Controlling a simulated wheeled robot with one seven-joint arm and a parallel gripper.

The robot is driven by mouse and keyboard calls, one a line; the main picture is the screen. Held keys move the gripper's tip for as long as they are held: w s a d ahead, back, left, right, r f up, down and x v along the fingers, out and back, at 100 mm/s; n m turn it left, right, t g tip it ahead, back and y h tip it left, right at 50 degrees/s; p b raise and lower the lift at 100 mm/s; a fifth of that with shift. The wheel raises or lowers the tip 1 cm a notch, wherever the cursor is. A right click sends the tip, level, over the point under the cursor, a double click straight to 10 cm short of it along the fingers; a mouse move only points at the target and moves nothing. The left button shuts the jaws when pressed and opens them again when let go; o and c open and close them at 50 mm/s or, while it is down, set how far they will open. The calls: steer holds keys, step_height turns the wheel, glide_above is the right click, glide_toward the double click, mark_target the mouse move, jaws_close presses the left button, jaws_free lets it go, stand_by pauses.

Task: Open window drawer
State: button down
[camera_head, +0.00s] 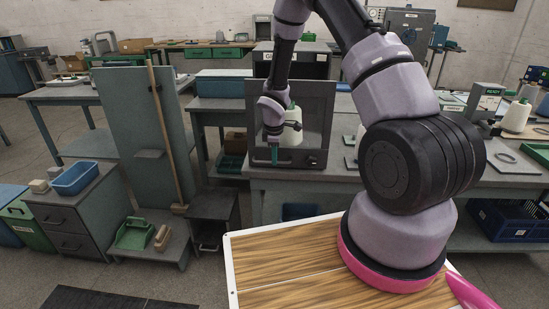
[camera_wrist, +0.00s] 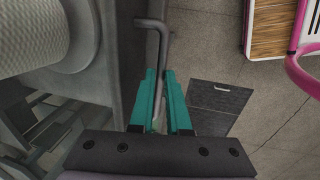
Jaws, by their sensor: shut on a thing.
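The window drawer (camera_head: 327,112) is a dark grey framed box with a window in its front, on the workbench in the middle of the head view. A pale cone (camera_head: 291,130) shows behind the window, partly hidden by my arm. My gripper (camera_head: 275,155) is at the lower left of this front. In the wrist view, the teal fingers of my gripper (camera_wrist: 160,76) are shut around a grey bent bar handle (camera_wrist: 156,23) beside the grey frame (camera_wrist: 124,50). I cannot tell how far the drawer is open.
The workbench (camera_head: 215,107) holds a blue bin (camera_head: 222,83) to the left. A tall grey panel (camera_head: 140,120) with a leaning broom (camera_head: 163,130) stands further left. Bare floor shows in front of the bench.

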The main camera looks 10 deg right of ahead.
stand_by(0.3)
steer(key=c, duration=0.9)
jaws_free()
steer(key=r, duration=0.3)
steer(key=s+r, duration=0.1)
steer(key=r, duration=0.3)
steer(key=s+r, duration=0.1)
steer(key=r, duration=0.2)
steer(key=shift+a+r, duration=0.3)
steer(key=shift+r, duration=0.1)
